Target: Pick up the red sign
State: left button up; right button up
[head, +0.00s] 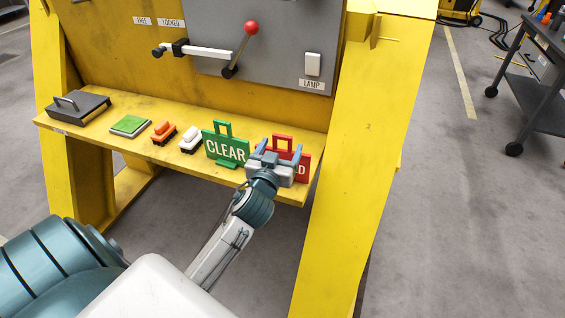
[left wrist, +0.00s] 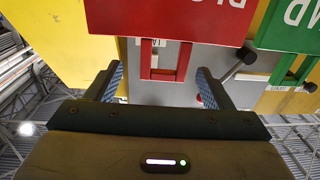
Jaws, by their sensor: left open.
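The red sign (head: 304,166) stands upright at the right end of the yellow shelf, with a frame-like handle on top. White letters end in "D" in the head view; my gripper hides most of its face. My left gripper (head: 277,151) is open in front of it, its fingers pointing towards the handle. In the left wrist view the red sign (left wrist: 165,18) appears upside down, its handle (left wrist: 183,62) lying between the two spread fingers (left wrist: 160,78). I cannot tell how far the fingertips are from it in depth. My right gripper is not in view.
The green CLEAR sign (head: 226,146) stands close to the left of the red one. Further left on the shelf (head: 190,165) are a white button, an orange button, a green pad and a dark handled block. A yellow post (head: 365,160) rises close on the right.

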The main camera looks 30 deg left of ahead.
aim_at(284, 137)
pick_arm(q)
jog(key=p+x, duration=0.1)
jog(key=x, duration=0.1)
jog(key=p+x, duration=0.1)
jog(key=x, duration=0.2)
jog(key=shift+s+a, duration=0.1)
jog(key=shift+a, duration=0.15)
jog(key=shift+w+f, duration=0.15)
jog(key=shift+w, duration=0.1)
jog(key=shift+s, duration=0.1)
jog(key=c, duration=1.4)
